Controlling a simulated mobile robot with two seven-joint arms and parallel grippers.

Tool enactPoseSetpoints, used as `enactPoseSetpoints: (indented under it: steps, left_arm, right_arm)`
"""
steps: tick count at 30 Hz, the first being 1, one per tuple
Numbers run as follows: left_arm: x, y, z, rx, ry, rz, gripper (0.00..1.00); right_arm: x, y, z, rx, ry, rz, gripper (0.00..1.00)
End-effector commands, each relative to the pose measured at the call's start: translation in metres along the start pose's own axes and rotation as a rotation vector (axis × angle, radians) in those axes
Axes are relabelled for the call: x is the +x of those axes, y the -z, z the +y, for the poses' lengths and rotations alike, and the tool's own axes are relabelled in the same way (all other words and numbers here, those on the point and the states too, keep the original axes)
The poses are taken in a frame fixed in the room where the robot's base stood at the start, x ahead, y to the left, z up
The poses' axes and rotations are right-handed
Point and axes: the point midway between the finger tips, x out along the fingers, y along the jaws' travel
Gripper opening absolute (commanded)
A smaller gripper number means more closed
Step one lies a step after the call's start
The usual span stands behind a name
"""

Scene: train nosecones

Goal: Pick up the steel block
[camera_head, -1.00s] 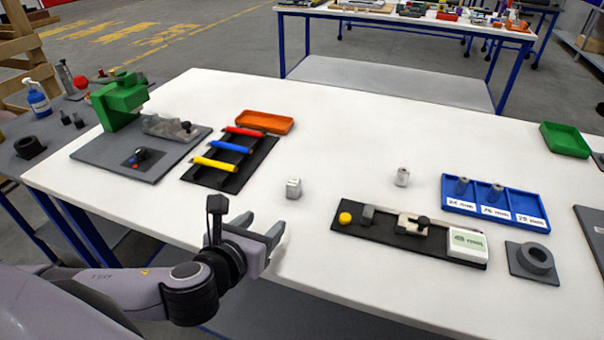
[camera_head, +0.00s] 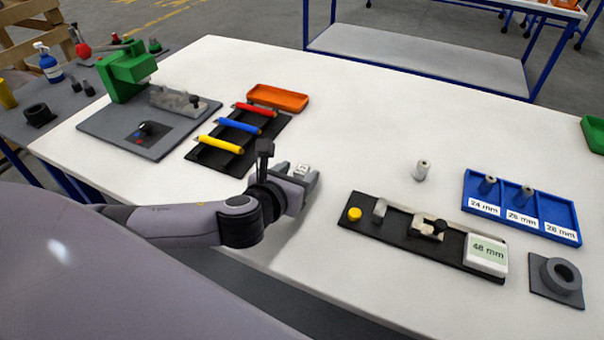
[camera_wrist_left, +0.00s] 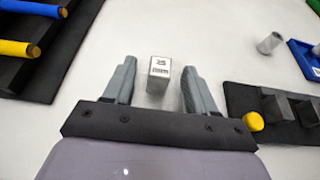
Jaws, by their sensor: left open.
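The steel block (camera_wrist_left: 158,76) is a small silver block with a dark marking on its top, standing on the white table. In the left wrist view it sits between the two fingers of my left gripper (camera_wrist_left: 155,88), toward their tips, with a gap on each side. In the head view the block (camera_head: 301,169) shows only in part, at the fingertips of my left gripper (camera_head: 303,179), which is open and low over the table. My right gripper is not in view.
A black gauge fixture (camera_head: 400,232) with a yellow button and a display lies to the right. A black rack (camera_head: 205,157) with coloured handles lies left. A silver cylinder (camera_head: 421,170) and a blue labelled tray (camera_head: 560,232) stand further right. The table between is clear.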

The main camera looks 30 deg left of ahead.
Motion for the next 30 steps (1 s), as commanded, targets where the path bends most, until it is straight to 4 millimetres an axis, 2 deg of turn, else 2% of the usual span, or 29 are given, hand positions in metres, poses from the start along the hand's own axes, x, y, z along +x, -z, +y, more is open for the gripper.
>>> enactPoseSetpoints:
  steps: [4, 11, 12, 17, 30]
  left_arm:
    - [0.0109, 0.0004, -0.0002, -0.001, 0.0, 0.0, 0.56]
    - [0.012, 0.0003, -0.0002, -0.001, 0.001, 0.0, 0.56]
    - [0.012, 0.0004, -0.0002, -0.001, 0.001, 0.0, 0.53]
    - [0.0119, 0.0005, -0.0001, -0.001, 0.0, 0.001, 0.01]
    - [0.0096, -0.0066, 0.0, -0.002, 0.0, -0.003, 0.0]
  right_arm:
    - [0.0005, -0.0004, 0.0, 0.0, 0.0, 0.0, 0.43]
    - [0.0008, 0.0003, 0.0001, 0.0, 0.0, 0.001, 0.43]
    - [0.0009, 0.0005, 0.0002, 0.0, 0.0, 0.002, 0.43]
    - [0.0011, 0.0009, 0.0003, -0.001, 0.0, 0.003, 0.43]
    - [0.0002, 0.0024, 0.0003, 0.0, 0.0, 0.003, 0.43]
